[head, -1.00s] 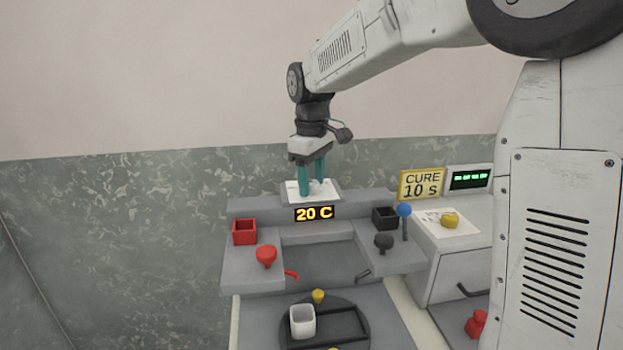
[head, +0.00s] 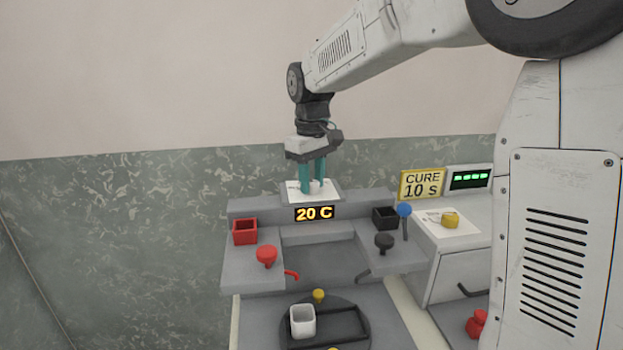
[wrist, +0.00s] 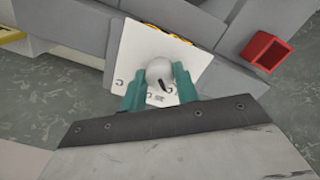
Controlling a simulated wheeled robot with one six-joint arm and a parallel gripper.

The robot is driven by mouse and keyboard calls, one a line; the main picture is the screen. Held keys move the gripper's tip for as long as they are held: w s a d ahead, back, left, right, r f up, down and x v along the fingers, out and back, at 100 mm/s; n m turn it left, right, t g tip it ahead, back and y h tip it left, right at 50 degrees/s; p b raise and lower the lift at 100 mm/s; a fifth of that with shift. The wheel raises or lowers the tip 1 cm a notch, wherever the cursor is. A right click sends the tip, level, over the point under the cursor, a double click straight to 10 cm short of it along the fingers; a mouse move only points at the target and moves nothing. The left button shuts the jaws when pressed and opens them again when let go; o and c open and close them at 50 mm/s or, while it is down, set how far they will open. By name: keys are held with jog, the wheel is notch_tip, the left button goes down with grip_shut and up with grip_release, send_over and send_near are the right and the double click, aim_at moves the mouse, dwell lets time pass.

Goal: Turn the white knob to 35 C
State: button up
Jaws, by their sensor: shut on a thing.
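The white knob (wrist: 158,72) stands on a white dial plate (wrist: 130,50) on top of the grey station. In the wrist view it shows a short dark pointer mark, and the plate's small scale marks are too small to read. My gripper (head: 313,190) points down at the plate. Its two green fingers (wrist: 160,90) are shut on the knob, one on each side. In the head view the fingers partly hide the knob. The display (head: 314,213) below the plate reads 20 C.
A red bin (head: 245,231) and red knob (head: 266,256) are at left. A black bin (head: 385,217), black knob (head: 384,242) and blue-tipped lever (head: 404,211) are at right. A yellow knob (head: 450,220) sits farther right, near a CURE 10 s sign (head: 421,184). A white cup (head: 302,321) stands in front.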

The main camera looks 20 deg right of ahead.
aim_at(312, 182)
jog(key=m, duration=0.5)
jog(key=shift+m, duration=0.3)
dwell(0.4)
jog(key=o, duration=1)
jog(key=shift+c, duration=0.2)
notch_tip(312, 182, up, 8)
jog(key=shift+f, duration=0.1)
